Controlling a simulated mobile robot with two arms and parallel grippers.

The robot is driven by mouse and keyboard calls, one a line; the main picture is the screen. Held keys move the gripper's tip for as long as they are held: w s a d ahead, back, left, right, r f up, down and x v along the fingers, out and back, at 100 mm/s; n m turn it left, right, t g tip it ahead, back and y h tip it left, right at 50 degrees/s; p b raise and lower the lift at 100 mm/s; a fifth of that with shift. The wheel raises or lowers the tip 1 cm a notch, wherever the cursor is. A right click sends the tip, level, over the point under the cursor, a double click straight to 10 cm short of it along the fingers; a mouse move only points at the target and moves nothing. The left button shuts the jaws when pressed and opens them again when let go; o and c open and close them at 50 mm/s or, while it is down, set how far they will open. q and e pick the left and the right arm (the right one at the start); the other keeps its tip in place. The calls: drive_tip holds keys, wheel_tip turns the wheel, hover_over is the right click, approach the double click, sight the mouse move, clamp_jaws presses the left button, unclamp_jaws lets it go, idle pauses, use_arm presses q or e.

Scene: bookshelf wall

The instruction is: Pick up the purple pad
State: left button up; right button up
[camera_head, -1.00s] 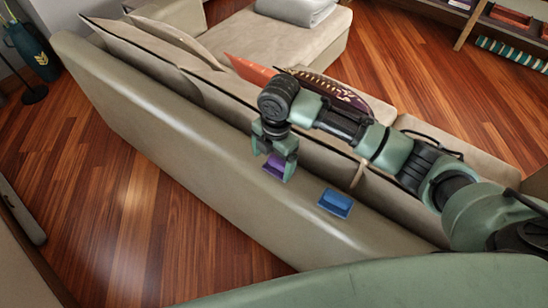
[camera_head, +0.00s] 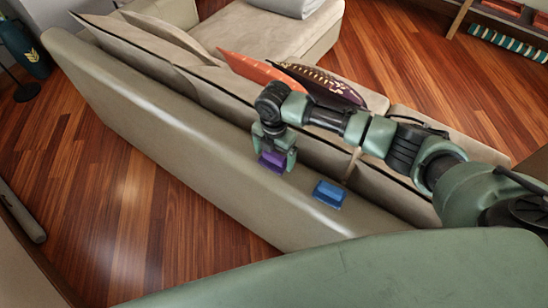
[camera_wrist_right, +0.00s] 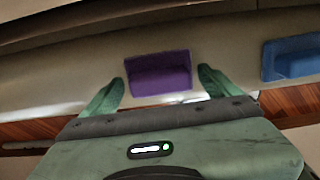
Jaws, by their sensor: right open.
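The purple pad (camera_head: 272,160) lies on top of the beige sofa's backrest (camera_head: 190,155). My right gripper (camera_head: 276,158) is open, pointing down, with its fingers on either side of the pad in the head view. In the right wrist view the purple pad (camera_wrist_right: 159,73) shows between the two green fingertips of the right gripper (camera_wrist_right: 162,80), with a gap to each finger. Whether the fingertips reach down to the pad's height I cannot tell. My left gripper is not in view.
A blue pad (camera_head: 329,194) lies on the backrest to the right of the purple one. Orange (camera_head: 250,68) and dark patterned (camera_head: 318,84) cushions lean on the sofa beyond my arm.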

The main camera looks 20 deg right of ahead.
sight(274, 154)
drive_tip(key=c, duration=1.3)
drive_tip(key=shift+o, duration=0.2)
drive_tip(key=shift+r, duration=0.1)
wheel_tip(274, 154, up, 20)
drive_tip(key=b, duration=0.3)
